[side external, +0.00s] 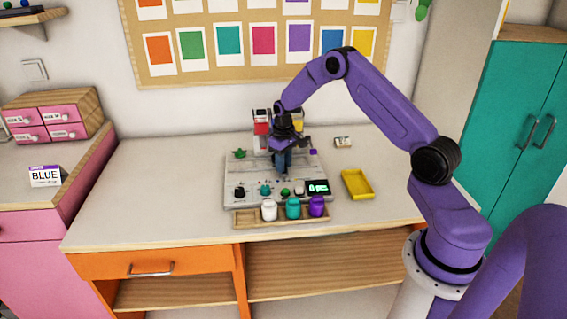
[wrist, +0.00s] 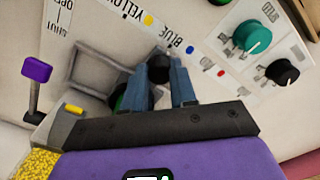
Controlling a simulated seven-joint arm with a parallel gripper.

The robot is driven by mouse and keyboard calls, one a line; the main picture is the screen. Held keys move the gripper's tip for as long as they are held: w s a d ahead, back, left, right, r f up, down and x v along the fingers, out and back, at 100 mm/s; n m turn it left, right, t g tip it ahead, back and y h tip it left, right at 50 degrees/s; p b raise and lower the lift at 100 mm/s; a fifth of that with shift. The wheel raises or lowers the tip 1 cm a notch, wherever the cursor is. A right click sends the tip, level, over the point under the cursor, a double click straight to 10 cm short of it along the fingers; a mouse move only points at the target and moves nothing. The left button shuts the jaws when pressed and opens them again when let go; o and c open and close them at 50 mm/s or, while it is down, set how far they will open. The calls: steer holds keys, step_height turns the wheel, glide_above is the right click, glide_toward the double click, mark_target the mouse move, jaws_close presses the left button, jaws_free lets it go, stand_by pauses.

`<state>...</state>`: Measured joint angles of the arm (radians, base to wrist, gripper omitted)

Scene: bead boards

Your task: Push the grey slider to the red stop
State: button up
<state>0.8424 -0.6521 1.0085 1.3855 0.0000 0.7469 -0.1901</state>
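The grey board (side external: 235,180) lies on the worktop, and my gripper (side external: 282,165) points down over its middle. In the wrist view, the two blue fingers of my gripper (wrist: 160,84) stand apart, on either side of a round black knob (wrist: 160,68). I cannot tell whether they touch it. A red dot (wrist: 221,73) on the board lies to the right of the knob, past a blue dot (wrist: 190,49); a yellow dot (wrist: 148,20) is above. I cannot make out the grey slider for certain; my gripper hides part of that area.
A teal dial (wrist: 251,36) and a black dial (wrist: 281,72) stand right of the fingers; a purple-topped lever (wrist: 37,71) stands left. Several jars, one teal (side external: 293,208), line the board's front. A yellow tray (side external: 357,184) lies to the right. The worktop's left side is clear.

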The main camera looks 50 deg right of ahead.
mark_target(266, 176)
jaws_close()
steer(key=shift+w+a, duration=2.15)
steer(key=shift+a, duration=0.05)
steer(key=o, duration=0.8)
jaws_free()
steer(key=shift+r, duration=0.1)
step_height(266, 176, up, 17)
steer(key=shift+r, duration=0.15)
